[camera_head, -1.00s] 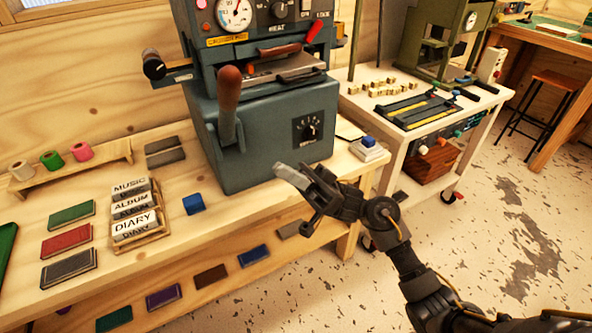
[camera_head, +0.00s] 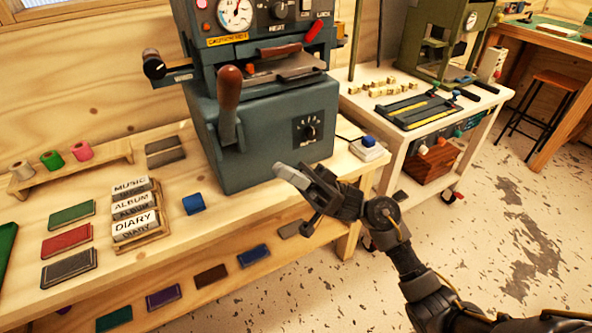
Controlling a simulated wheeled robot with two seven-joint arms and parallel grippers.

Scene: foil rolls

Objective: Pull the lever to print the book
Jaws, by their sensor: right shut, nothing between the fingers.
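The grey-blue press (camera_head: 262,140) stands on the wooden bench. Its lever has a brown grip (camera_head: 229,88) pointing up at the front left, with a grey arm below it. A flat metal plate with a brown handle (camera_head: 281,52) sits in the press opening. I cannot tell whether a book lies under it. My right gripper (camera_head: 284,173) is shut and empty, in front of the press's lower right, apart from the lever. My left gripper is not in view.
A red lock lever (camera_head: 315,30) and a gauge (camera_head: 235,13) are on the press top. A rack of title blocks (camera_head: 138,215), coloured covers (camera_head: 66,240) and a blue block (camera_head: 193,203) lie left. A blue-button box (camera_head: 367,148) stands right of the press. A white cart (camera_head: 390,140) stands beyond.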

